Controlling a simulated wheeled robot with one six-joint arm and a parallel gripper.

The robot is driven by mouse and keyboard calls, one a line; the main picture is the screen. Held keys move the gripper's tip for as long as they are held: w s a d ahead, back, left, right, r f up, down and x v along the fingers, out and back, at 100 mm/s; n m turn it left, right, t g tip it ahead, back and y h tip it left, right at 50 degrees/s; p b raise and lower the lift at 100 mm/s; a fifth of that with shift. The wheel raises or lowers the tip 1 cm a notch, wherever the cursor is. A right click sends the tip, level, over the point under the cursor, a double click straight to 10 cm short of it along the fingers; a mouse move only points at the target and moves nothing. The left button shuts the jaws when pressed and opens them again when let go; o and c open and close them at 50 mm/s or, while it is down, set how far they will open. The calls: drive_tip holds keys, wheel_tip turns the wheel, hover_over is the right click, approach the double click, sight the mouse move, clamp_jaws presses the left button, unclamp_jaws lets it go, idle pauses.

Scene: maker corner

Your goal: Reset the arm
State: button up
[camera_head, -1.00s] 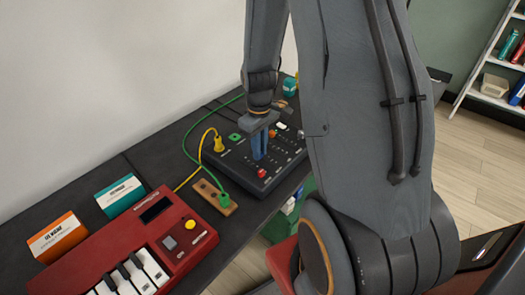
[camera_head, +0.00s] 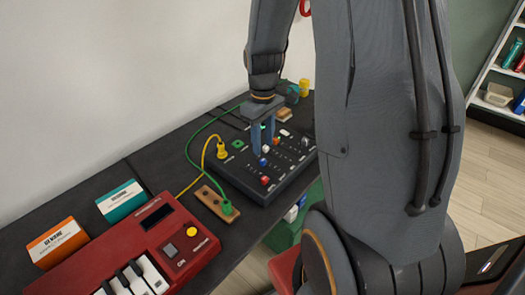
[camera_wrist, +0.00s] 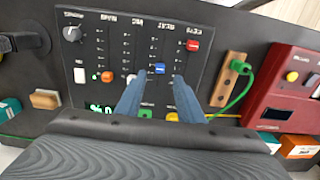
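My gripper (camera_head: 263,137) hangs fingers-down over the black mixer panel (camera_head: 291,181) in the head view. Its two blue-grey fingers are apart with nothing between them. In the wrist view, my gripper (camera_wrist: 158,84) shows the same open fingers, with a blue slider knob (camera_wrist: 160,68) in line with the gap. That blue knob (camera_head: 263,162) also shows clear of the fingertips in the head view. A red knob (camera_wrist: 193,45) and an orange knob (camera_wrist: 107,76) sit on the panel to either side. The exact height of the fingertips above the panel is hard to tell.
A red keyboard (camera_head: 170,232), a wooden jack block (camera_head: 209,199) and orange and teal boxes stand left on the dark bench. Green (camera_head: 198,178) and yellow (camera_head: 203,160) cables lie near the panel. A yellow jar (camera_head: 304,88) stands behind. My arm hides the right side.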

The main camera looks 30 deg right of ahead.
drive_tip(key=shift+r, duration=0.8)
drive_tip(key=s+a+r+m, duration=0.3)
drive_tip(key=s+a+m, duration=0.1)
drive_tip(key=s+a, duration=0.7)
drive_tip(key=shift+s+a+t, duration=0.3)
drive_tip(key=shift+t, duration=0.1)
